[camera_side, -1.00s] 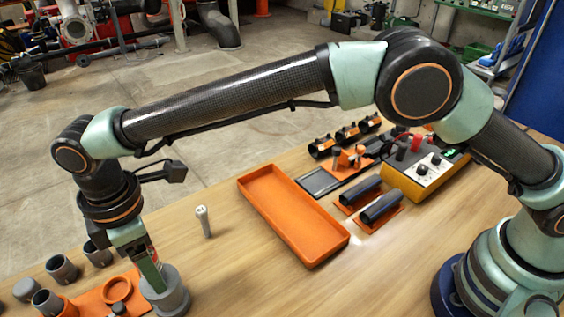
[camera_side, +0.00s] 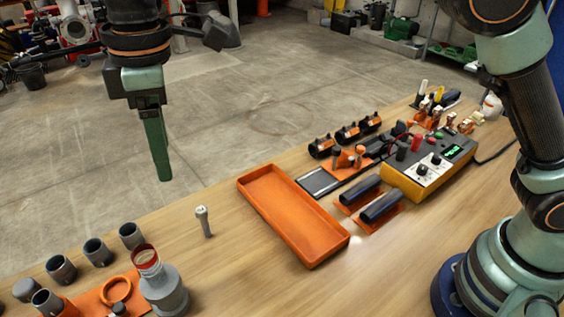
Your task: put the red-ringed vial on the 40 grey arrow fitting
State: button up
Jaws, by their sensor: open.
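A clear vial with a red ring (camera_side: 146,256) is at the lower left, its lower end at the top of a grey fitting (camera_side: 164,292). It looks set on the fitting's neck, its top leaning slightly left in the picture. No 40 or arrow mark can be read on the fitting from here. My gripper (camera_side: 160,178) hangs well above and apart from the vial, pointing down. It is open and empty; its fingers overlap in this view, so the gap between them is hidden.
Several grey pipe sockets (camera_side: 95,251) and an orange plate with a ring (camera_side: 116,289) lie around the fitting. A small grey peg (camera_side: 203,221) stands to the right. An orange tray (camera_side: 293,217) and a yellow-and-grey meter box (camera_side: 430,167) are farther right.

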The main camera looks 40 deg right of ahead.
jog(key=w+d+r+m+t, duration=0.15)
jog(key=d+r+m, duration=0.25)
jog(key=d, duration=0.9)
jog(key=s+d+f+m+t, duration=0.1)
jog(key=s+d+f+m, duration=0.1)
jog(key=d, duration=0.5)
jog(key=s+d+f+m+t, duration=0.1)
jog(key=s+d+m, duration=0.4)
jog(key=d, duration=0.3)
jog(key=s+d+f+m+t, duration=0.1)
jog(key=s+d+m, duration=0.3)
jog(key=d, duration=0.4)
jog(key=shift+f+h, duration=0.3)
jog(key=shift+f, duration=0.55)
